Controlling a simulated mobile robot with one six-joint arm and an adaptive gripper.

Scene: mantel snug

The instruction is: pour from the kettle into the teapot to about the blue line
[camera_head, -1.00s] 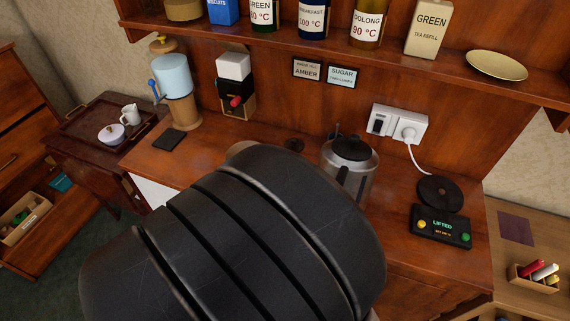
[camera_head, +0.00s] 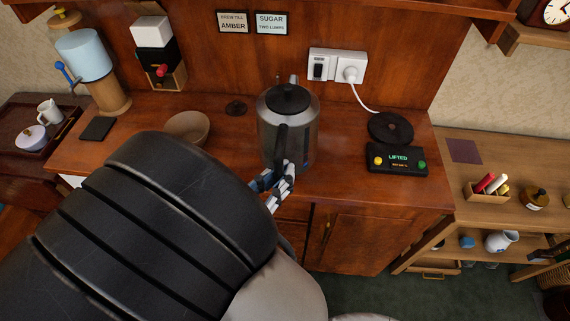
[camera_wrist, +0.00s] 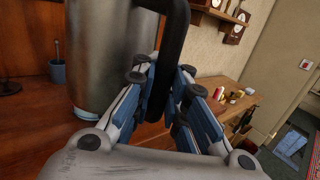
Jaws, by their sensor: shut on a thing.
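The kettle (camera_head: 268,125) is a brushed-metal jug with a black lid and black handle, standing roughly upright over the counter. My gripper (camera_head: 284,172) is shut on its handle. In the wrist view the fingers (camera_wrist: 162,88) close around the black handle, with the metal kettle body (camera_wrist: 105,60) to the left. I cannot tell from the views how high the kettle is above the counter. A brown bowl-like thing (camera_head: 187,126) stands left of the kettle, partly hidden by my arm. I cannot tell whether it is the teapot. No blue line on a teapot is visible.
The black kettle base (camera_head: 390,127) is at the counter's right, behind a panel (camera_head: 397,159) reading "LIFTED". A wall socket (camera_head: 337,66) with a plugged cord is behind. A blue-topped dispenser (camera_head: 84,55) and dark pad (camera_head: 97,128) are left. Counter between kettle and panel is clear.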

